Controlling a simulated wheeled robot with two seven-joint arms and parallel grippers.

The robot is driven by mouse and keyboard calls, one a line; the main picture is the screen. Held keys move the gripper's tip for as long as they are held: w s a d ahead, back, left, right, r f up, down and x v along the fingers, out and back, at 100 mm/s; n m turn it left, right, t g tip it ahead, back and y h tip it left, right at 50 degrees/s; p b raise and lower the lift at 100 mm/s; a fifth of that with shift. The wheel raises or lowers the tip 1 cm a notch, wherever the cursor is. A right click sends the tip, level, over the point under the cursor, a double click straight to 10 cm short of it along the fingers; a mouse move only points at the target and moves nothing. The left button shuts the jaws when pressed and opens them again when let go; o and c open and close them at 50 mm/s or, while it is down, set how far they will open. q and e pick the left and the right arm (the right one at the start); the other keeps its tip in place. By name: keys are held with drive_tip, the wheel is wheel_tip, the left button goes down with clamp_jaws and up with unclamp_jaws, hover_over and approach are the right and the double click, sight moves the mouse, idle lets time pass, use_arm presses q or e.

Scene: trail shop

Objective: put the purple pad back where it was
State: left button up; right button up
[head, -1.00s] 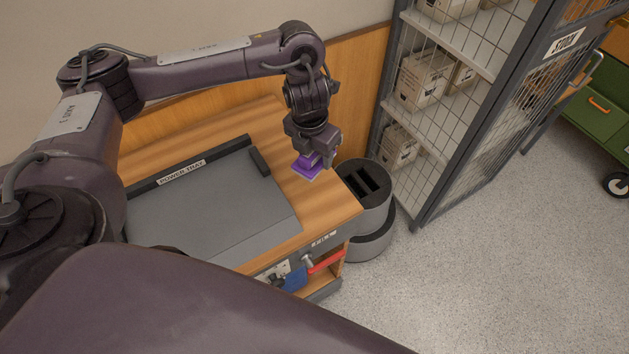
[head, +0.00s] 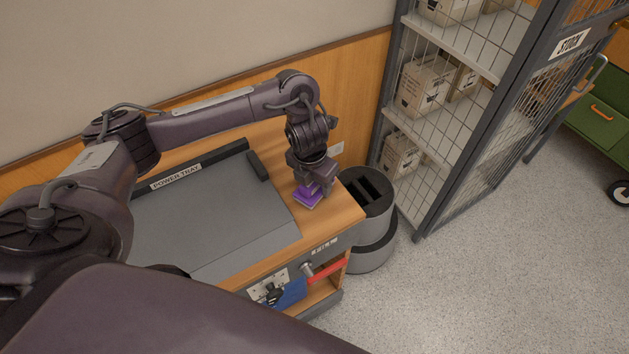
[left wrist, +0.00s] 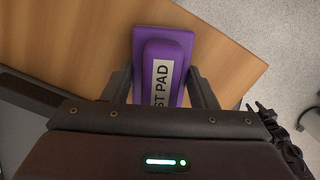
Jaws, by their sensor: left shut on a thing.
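The purple pad (head: 307,197) is at the right end of the wooden bench top (head: 335,217), right of the grey power tray (head: 215,214). In the left wrist view the pad (left wrist: 163,45) shows a raised middle part with a white label ending in "ST PAD". My left gripper (head: 312,188) points down and is shut on the pad, with one finger on each side of the raised part. I cannot tell for sure whether the pad touches the wood. My right gripper is not in view.
Open floor lies at right.

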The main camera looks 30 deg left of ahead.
use_arm(q)
drive_tip(key=o, duration=0.9)
drive_tip(key=shift+f, duration=0.15)
drive_tip(key=shift+o, duration=0.2)
drive_tip(key=r+p, duration=0.1)
drive_tip(key=r, duration=0.2)
drive_tip(key=r+p, duration=0.2)
drive_tip(key=r, duration=0.2)
drive_tip(key=s+r+p, duration=0.1)
drive_tip(key=r+p, duration=0.1)
drive_tip(key=r, duration=0.2)
drive_tip(key=shift+s+a+r, duration=0.1)
drive_tip(key=shift+s+r, duration=0.1)
drive_tip(key=shift+r, duration=0.5)
drive_tip(key=shift+f, duration=0.1)
